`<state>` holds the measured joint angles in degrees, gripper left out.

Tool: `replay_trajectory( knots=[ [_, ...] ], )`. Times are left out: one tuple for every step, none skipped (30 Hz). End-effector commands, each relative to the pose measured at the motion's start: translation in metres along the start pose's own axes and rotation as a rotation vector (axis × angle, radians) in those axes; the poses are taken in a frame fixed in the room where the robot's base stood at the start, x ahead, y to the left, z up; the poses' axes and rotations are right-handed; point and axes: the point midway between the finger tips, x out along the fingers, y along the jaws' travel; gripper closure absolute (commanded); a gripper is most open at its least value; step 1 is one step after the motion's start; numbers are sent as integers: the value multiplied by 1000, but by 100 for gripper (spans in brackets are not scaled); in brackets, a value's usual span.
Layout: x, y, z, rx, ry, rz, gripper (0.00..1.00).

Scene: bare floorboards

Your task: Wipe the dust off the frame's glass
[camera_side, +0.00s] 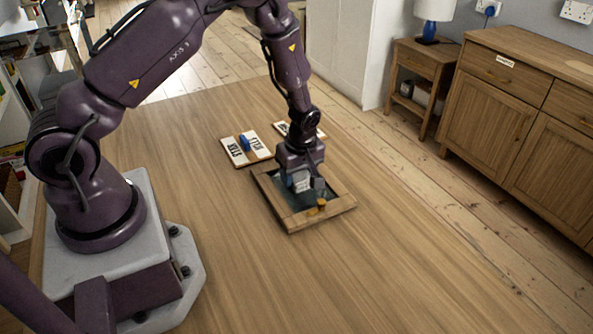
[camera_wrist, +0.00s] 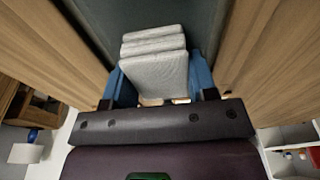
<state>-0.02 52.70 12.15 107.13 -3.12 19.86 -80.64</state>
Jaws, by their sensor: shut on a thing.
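The picture frame (camera_side: 269,201), with a wooden rim and dark glass (camera_side: 283,191), lies flat on the wooden surface in the side view. The dark glass also fills the top middle of the wrist view (camera_wrist: 150,14). My gripper (camera_side: 301,178) points down over the frame. In the wrist view its blue fingers (camera_wrist: 156,84) are shut on a folded whitish cloth (camera_wrist: 155,62). The cloth (camera_side: 301,184) is low over the glass in the side view; whether it touches cannot be told. My gripper hides part of the glass, and no dust can be made out.
A small yellow-orange item (camera_side: 321,203) is at the frame's near right rim. Behind the frame lie a lettered board (camera_side: 236,153) with a blue object (camera_side: 245,142) on it, and a second board (camera_side: 281,127) partly hidden by my arm. The wooden surface (camera_side: 400,270) in front is clear.

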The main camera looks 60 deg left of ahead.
Motion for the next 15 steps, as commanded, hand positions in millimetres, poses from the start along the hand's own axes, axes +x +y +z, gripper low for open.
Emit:
replay_trajectory(
  knots=[
    [-1,0,6,3,0,0,66],
    [-1,0,8,2,0,0,66],
    [-2,0,12,2,0,0,66],
    [-2,0,15,2,0,0,66],
    [-3,0,17,2,0,0,66],
    [-3,0,21,3,0,1,66],
    [-4,0,24,3,0,1,66],
    [-4,-1,26,3,-1,1,66],
    [-5,-1,30,2,-1,1,66],
    [-5,-1,33,2,0,1,66],
    [-5,-1,36,2,0,1,66],
    [-6,-1,39,2,0,1,66],
    [-6,-1,42,2,0,1,66],
    [-7,-1,44,3,0,0,66],
    [-7,-2,48,2,0,0,66]
  ],
)
